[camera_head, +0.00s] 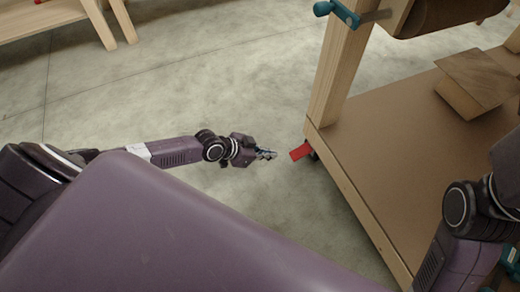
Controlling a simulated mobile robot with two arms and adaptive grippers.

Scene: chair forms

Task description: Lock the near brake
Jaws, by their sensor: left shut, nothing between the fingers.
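The near brake is a red pedal (300,151) that sticks out to the left at the cart's near-left corner, by a dark caster (313,155) mostly hidden under the deck. My left gripper (269,154) is shut and empty. It is just left of the red pedal, with a small gap between them in the picture. Its fingertips point toward the pedal.
The wooden cart (375,160) has a thick upright post (342,70) above the brake and a teal-handled clamp (338,12) on top. A wooden block (477,82) lies on its deck. A wooden bench (40,18) stands at the far left. The concrete floor between is clear.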

